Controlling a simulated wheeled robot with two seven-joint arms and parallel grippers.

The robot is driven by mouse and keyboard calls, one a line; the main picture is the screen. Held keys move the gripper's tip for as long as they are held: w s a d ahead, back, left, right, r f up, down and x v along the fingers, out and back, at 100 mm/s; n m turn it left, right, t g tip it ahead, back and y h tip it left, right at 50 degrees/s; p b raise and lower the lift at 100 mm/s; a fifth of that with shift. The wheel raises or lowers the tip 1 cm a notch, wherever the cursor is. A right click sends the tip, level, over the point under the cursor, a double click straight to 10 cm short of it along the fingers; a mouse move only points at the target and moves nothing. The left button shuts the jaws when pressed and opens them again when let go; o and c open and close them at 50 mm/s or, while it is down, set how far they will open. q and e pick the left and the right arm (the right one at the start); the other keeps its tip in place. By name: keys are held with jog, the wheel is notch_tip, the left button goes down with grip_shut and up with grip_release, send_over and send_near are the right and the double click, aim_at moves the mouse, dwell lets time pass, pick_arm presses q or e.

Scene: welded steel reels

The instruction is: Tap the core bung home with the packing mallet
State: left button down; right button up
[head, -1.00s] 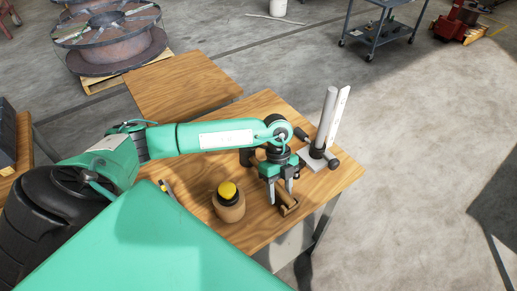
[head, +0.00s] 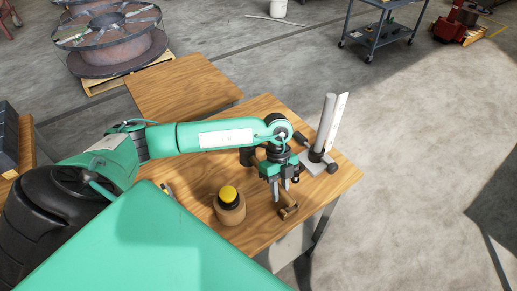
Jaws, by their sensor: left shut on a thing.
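My left gripper (head: 281,194) reaches down over the front right of the wooden table (head: 262,225). Its two fingers are shut on a brown wooden piece, which I take to be the packing mallet (head: 289,211). One end shows in front of the fingers; the rest is largely hidden under the gripper and arm. A brown rounded body (head: 230,212) with a dark collar stands upright to the left of the gripper, apart from it. A yellow cap, probably the core bung (head: 228,193), sits on its top. How deep it sits I cannot tell. My right gripper is not in view.
A stand with a grey upright post (head: 326,123) and a white plate is behind and right of the gripper, near the table's right edge. A dark-ended bar lies at its foot. A second wooden table (head: 183,92) and a steel reel (head: 112,38) are behind left. Floor on the right is clear.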

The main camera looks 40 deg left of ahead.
pick_arm(q)
notch_tip(320, 180, up, 2)
jog(key=shift+r+p, duration=0.25)
jog(key=shift+p, duration=0.55)
jog(key=shift+r+p, duration=0.85)
jog(key=shift+r, duration=0.25)
jog(key=shift+s+d+r+p, duration=0.15)
jog(key=shift+s+r+p, duration=0.15)
jog(key=shift+r+p, duration=0.25)
jog(key=s+d+r+p, duration=0.6)
jog(key=s+r+p, duration=0.5)
jog(key=s+p, duration=0.1)
jog(key=shift+s, duration=0.45)
jog(key=shift+d, duration=0.1)
